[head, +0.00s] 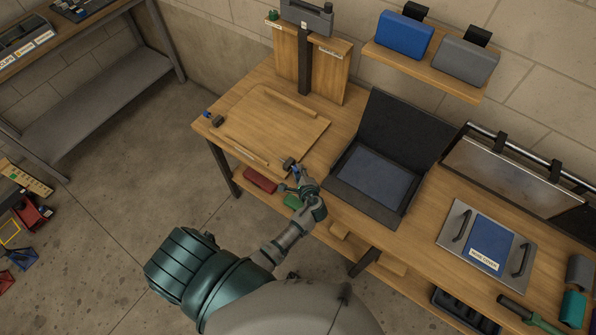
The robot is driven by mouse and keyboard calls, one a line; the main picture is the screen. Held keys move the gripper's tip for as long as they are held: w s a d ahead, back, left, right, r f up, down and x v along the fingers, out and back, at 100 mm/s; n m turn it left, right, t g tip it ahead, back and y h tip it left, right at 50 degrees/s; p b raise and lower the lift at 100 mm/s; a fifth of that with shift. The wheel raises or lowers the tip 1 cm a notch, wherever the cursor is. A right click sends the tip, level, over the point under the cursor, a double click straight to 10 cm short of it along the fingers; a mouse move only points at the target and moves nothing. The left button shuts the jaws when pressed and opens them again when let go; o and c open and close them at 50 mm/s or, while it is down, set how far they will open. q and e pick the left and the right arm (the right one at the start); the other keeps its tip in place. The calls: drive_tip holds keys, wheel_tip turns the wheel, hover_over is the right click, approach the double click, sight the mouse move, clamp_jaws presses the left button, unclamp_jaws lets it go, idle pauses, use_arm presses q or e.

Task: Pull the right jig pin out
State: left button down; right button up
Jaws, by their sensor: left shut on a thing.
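A wooden jig board (250,135) with raised strips lies on the bench. A small dark block with a blue-ended pin (207,115) sits at its left corner. At its front right corner is the right jig block (288,163), also dark. A bit of blue of the right jig pin (296,169) shows beside this block. My left gripper (298,182) is at the bench's front edge, shut on this pin. The fingers hide most of the pin, so I cannot tell how far it sits in the block. My right gripper is not in view.
An open black case (402,130) with a blue lining stands right of the jig board. Farther right is a metal plate (453,223) with handles and a blue panel. Red (259,181) and green items lie on the lower shelf.

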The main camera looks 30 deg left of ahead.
use_arm(q)
drive_tip(key=d, duration=0.3)
drive_tip(key=shift+s, duration=0.2)
drive_tip(key=shift+d, duration=0.25)
drive_tip(key=shift+f, duration=0.1)
drive_tip(key=c, duration=1.2)
unclamp_jaws()
drive_tip(key=shift+d, duration=0.15)
drive_tip(key=shift+s+d, duration=0.1)
drive_tip(key=shift+d, duration=0.1)
drive_tip(key=v, duration=1.2)
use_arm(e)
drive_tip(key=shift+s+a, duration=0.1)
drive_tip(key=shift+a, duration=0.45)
use_arm(q)
drive_tip(key=shift+a, duration=0.1)
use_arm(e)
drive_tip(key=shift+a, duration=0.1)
